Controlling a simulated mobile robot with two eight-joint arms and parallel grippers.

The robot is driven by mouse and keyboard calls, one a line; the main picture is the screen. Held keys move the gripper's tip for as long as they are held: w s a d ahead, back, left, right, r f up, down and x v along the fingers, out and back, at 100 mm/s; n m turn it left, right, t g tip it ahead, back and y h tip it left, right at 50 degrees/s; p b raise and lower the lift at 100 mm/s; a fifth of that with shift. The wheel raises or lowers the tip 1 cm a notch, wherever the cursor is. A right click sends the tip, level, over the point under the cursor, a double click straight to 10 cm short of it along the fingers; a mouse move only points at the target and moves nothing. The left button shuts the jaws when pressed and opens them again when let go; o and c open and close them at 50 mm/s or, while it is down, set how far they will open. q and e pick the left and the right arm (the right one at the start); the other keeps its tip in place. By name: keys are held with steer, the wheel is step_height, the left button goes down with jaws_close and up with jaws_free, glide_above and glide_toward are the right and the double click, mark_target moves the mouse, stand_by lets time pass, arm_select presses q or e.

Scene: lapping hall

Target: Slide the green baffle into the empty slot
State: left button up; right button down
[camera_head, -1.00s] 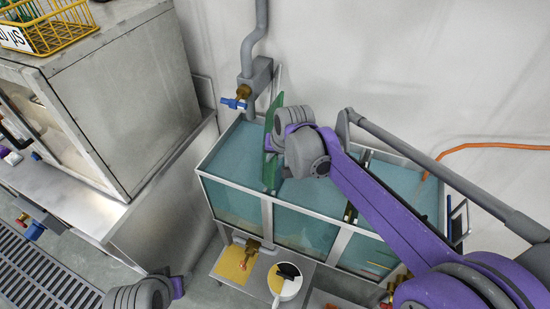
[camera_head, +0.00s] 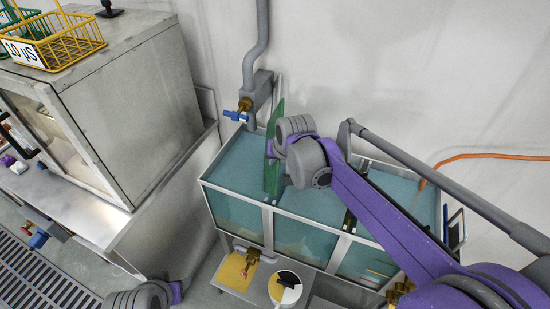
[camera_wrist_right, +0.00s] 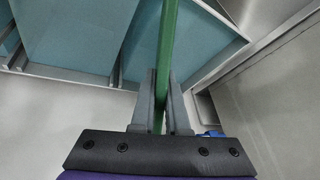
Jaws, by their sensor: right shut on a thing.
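The green baffle (camera_head: 274,172) stands upright, seen nearly edge-on, over the left part of the glass tank (camera_head: 232,190). Its lower end is near the tank's front rim; I cannot tell whether it is in a slot. My right gripper (camera_head: 273,148) is shut on it from the right; its fingers are mostly hidden by the wrist. In the right wrist view the baffle (camera_wrist_right: 167,45) runs between the two grey fingers (camera_wrist_right: 161,95). The empty slot is not clearly visible. My left wrist shows at the bottom left, its fingers not discernible.
A grey pipe with a blue-handled valve (camera_head: 236,116) stands behind the tank's left end. A steel cabinet (camera_head: 130,110) with a yellow wire basket (camera_head: 60,45) is at left. A white round container (camera_head: 284,287) is below.

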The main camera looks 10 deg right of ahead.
steer(key=shift+s+d+f+t+h+b, duration=0.15)
steer(key=shift+s+f+t+h+b, duration=0.2)
steer(key=shift+f+t, duration=0.35)
step_height(320, 180, down, 2)
steer(key=s+d+m+t+h+b, duration=0.2)
steer(key=d+m+t+h, duration=0.15)
steer(key=h, duration=0.25)
steer(key=a+r+h, duration=0.1)
steer(key=w+a+r+t, duration=0.1)
steer(key=a, duration=0.1)
steer(key=w+a+r+t+h+b, duration=0.1)
steer(key=r, duration=0.1)
steer(key=shift+w+a+m+h, duration=0.15)
steer(key=shift+w+m+h, duration=0.1)
steer(key=shift+m+h, duration=0.1)
arm_select(q)
steer(key=f, duration=0.1)
steer(key=s+f, duration=0.1)
steer(key=f, duration=0.3)
steer(key=shift+s, duration=0.35)
arm_select(e)
steer(key=shift+a+r+t, duration=0.25)
steer(key=shift+r+t, duration=0.1)
steer(key=shift+f, duration=0.1)
